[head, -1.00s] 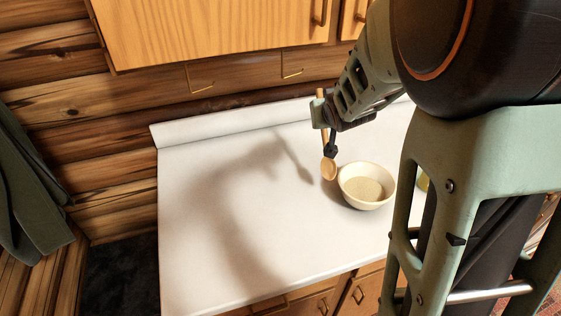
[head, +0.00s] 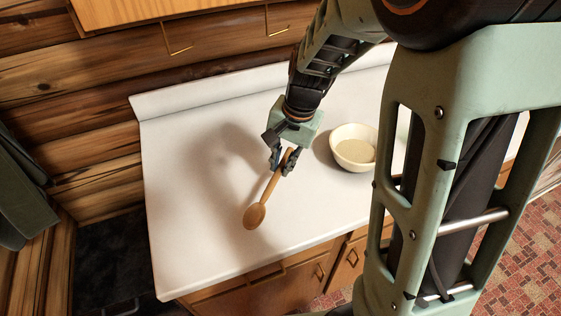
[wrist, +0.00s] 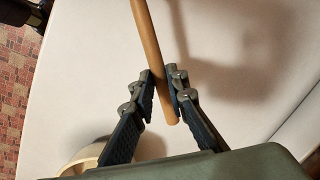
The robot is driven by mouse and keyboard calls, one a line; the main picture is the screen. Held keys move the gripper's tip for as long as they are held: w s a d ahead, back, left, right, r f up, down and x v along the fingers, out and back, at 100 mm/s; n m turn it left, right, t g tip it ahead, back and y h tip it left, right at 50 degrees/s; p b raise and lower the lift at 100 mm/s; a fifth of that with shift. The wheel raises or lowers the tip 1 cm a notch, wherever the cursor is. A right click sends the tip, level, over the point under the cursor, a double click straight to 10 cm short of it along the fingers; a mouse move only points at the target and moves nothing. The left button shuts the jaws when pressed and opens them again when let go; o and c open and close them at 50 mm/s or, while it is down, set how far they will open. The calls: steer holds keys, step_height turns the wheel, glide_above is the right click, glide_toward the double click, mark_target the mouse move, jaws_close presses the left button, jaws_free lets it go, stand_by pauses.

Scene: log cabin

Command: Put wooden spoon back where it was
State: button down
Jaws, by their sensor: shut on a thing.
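The wooden spoon (head: 258,208) is in my gripper (head: 283,163), held by its handle, in the head view. Its bowl end points down and toward the front edge of the white counter. It seems to be held above the counter, but the height is hard to judge. In the wrist view my gripper (wrist: 165,98) is shut on the handle (wrist: 150,45), near its end; the spoon's bowl is out of that view.
A cream bowl (head: 355,152) with pale contents stands on the white counter (head: 190,245), right of my gripper. Its rim shows at the lower left of the wrist view (wrist: 88,155). The counter's left part is clear. Wooden cabinets (head: 160,10) hang above the back.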

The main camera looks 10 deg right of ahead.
mark_target(278, 189)
steer(key=shift+s+a+f, duration=0.15)
steer(key=shift+f, duration=0.1)
step_height(278, 189, down, 6)
steer(key=b, duration=0.5)
steer(key=shift+f+b, duration=0.1)
steer(key=shift+b, duration=0.2)
steer(key=c, duration=1.8)
jaws_free()
steer(key=shift+o, duration=0.2)
steer(key=o, duration=0.7)
steer(key=shift+o, duration=0.2)
